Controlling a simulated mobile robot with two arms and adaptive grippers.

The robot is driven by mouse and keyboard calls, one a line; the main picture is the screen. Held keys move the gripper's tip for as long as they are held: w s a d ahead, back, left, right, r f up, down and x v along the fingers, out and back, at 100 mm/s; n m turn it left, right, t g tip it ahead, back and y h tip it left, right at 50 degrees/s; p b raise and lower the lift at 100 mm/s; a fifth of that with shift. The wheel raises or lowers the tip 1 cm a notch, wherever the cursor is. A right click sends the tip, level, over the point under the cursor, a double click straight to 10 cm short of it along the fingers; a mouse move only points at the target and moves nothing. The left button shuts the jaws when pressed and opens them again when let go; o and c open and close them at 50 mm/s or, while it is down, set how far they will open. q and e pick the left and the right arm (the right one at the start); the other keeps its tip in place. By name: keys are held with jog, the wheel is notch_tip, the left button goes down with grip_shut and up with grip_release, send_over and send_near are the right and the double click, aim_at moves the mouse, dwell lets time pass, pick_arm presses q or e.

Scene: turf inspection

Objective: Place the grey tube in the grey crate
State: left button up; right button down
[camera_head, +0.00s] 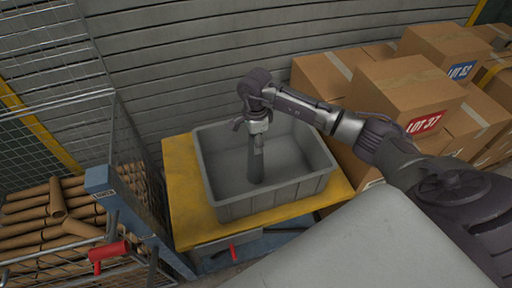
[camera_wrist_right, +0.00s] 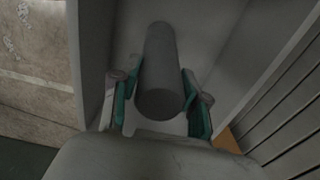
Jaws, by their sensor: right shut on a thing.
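The grey crate (camera_head: 282,198) stands on a yellow-topped table, open at the top. My right gripper (camera_head: 257,138) points down into the crate and is shut on the grey tube (camera_head: 256,165). The tube hangs roughly upright inside the crate walls, toward the left half; I cannot tell whether its lower end touches the floor. In the right wrist view the tube (camera_wrist_right: 160,75) lies between the teal-lined fingers of the right gripper (camera_wrist_right: 160,95), with the crate's grey interior around it. My left gripper is not in view.
The yellow table (camera_head: 188,200) shows bare margins around the crate. Cardboard boxes (camera_head: 400,88) are stacked at the right. A wire cage (camera_head: 60,190) with several brown tubes (camera_head: 58,197) stands at the left. A slatted wall (camera_head: 200,60) is behind.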

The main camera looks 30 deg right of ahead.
aim_at(256, 158)
notch_tip(256, 158, down, 4)
jog(key=shift+r, duration=0.1)
jog(key=shift+f, duration=0.2)
jog(key=c, duration=0.6)
grip_release()
jog(key=shift+r, duration=0.1)
